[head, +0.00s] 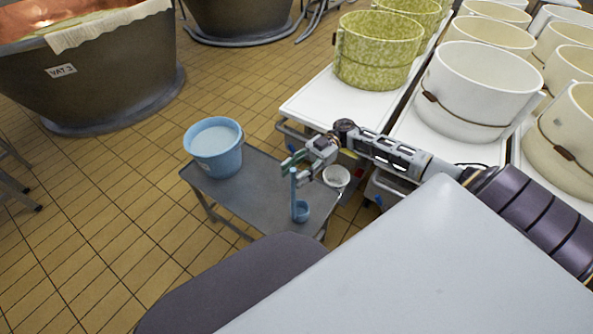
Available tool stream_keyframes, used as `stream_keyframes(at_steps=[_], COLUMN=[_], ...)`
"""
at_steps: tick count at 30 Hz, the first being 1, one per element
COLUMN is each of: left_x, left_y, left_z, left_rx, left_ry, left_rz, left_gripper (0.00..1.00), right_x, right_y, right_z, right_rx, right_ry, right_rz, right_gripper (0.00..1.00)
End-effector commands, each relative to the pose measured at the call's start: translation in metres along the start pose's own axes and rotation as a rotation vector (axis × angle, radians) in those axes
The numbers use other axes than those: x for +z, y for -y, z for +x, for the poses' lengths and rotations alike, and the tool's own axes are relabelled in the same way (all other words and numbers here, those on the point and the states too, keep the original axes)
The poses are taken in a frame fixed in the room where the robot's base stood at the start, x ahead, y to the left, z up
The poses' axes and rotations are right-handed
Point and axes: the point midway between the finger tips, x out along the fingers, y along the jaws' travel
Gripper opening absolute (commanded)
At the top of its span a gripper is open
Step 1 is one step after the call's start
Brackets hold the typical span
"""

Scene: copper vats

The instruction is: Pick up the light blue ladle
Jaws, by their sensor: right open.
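The light blue ladle (301,211) stands on the low grey table (243,190) near its front right, with its cup at the bottom and its handle rising upright. My right gripper (292,168) is at the top of the handle. Its fingers are open and appear on either side of the handle; whether they touch it cannot be told. My left gripper is not in view.
A light blue bucket (216,153) with pale contents stands at the table's left end. A small white bowl (336,177) is right of the gripper. White carts with cream tubs (478,90) and a green speckled tub (376,55) stand behind.

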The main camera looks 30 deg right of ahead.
Motion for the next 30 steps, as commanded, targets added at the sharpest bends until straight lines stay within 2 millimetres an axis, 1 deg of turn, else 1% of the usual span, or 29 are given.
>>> stream_keyframes(at_steps=[3, 6, 18, 19, 28, 30], left_x=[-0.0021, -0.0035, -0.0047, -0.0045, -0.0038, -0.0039], left_y=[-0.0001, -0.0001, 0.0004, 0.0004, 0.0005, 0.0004], left_z=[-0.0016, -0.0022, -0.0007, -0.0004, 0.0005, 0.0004], left_rx=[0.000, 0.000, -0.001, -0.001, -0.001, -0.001], left_ry=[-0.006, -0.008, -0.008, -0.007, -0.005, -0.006], left_rz=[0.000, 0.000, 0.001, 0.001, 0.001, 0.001], left_gripper=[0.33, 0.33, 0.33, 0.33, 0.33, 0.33], right_x=[-0.0005, -0.0007, -0.0006, -0.0006, -0.0006, -0.0005], right_y=[-0.0002, -0.0001, -0.0002, -0.0002, -0.0002, -0.0002], right_z=[0.0084, 0.0108, 0.0106, 0.0106, 0.0105, 0.0105], right_rx=[0.001, 0.001, 0.001, 0.001, 0.001, 0.001], right_ry=[0.000, 0.001, 0.001, 0.001, 0.001, 0.001], right_rz=[-0.001, -0.002, -0.001, -0.001, -0.001, -0.001], right_gripper=[0.41, 0.41, 0.41, 0.39, 0.01, 0.00])
